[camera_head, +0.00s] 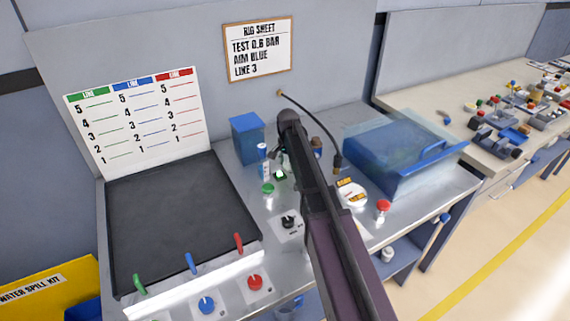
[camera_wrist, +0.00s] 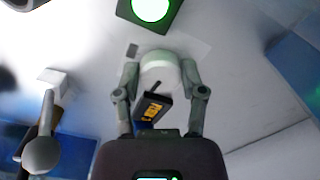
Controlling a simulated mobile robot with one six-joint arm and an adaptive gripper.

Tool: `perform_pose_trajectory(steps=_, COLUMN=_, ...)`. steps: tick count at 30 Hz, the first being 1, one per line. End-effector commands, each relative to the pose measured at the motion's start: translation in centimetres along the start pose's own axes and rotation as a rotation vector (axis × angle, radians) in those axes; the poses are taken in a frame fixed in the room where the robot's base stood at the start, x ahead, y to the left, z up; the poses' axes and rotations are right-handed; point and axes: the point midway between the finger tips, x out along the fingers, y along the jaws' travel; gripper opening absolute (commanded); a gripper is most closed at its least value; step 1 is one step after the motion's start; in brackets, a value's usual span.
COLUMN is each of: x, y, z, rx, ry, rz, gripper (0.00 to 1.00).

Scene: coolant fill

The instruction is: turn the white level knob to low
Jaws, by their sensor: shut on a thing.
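The white level knob (camera_wrist: 160,68) is a pale round cap in the wrist view, with a dark pointer-like mark by its lower edge. My gripper (camera_wrist: 160,78) has one finger on each side of it, shut on the knob. A black tag with yellow lettering (camera_wrist: 152,108) lies just below the knob, tilted; I cannot read it surely. In the head view my arm reaches down to the bench and hides the knob and most of my gripper. Which setting the knob points to cannot be told.
A lit green lamp (camera_wrist: 150,8) is just beyond the knob. A blue translucent-lidded tank (camera_head: 400,150), a white disc with yellow tags (camera_head: 352,193) and a red button (camera_head: 383,206) stand right of my arm. A blue box (camera_head: 247,138) and black board (camera_head: 180,220) are left.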

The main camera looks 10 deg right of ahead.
Motion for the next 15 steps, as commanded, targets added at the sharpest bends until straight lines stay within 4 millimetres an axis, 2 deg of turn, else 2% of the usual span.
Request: perform_pose_trajectory(steps=15, x=-0.02, y=0.18, z=-0.45, rx=-0.091, ry=0.01, rz=0.005, gripper=0.06)
